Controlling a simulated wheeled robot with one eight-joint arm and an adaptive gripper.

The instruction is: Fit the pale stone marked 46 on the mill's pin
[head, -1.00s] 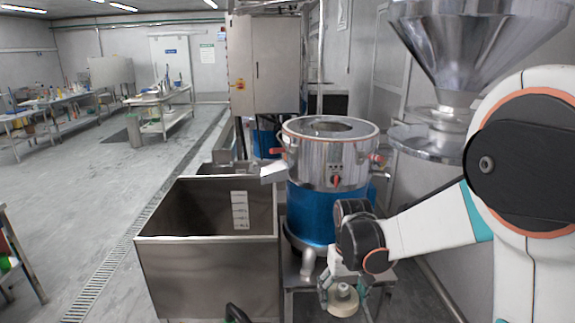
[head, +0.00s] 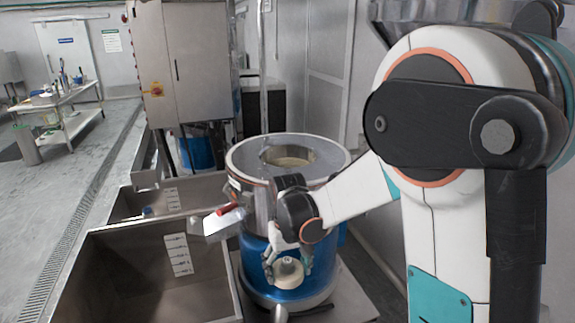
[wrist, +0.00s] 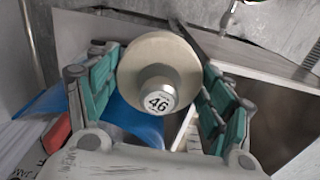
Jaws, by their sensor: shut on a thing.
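The pale round stone (head: 289,273) is in my gripper (head: 287,264), in front of the mill's blue lower body. In the wrist view the stone (wrist: 150,60) sits between the two teal-padded fingers of my gripper (wrist: 157,68), and its grey hub shows a white label with 46. The mill (head: 240,205) is a steel drum on a blue base with an open round top. A pale round surface shows down inside the opening. The stone is outside the drum and below its rim. I cannot make out the pin.
Steel bins (head: 90,265) with white level marks stand left of the mill. A spout with a red-handled part (head: 222,222) sticks out from the mill toward them. A steel cabinet (head: 180,65) stands behind. The floor at far left is mostly clear.

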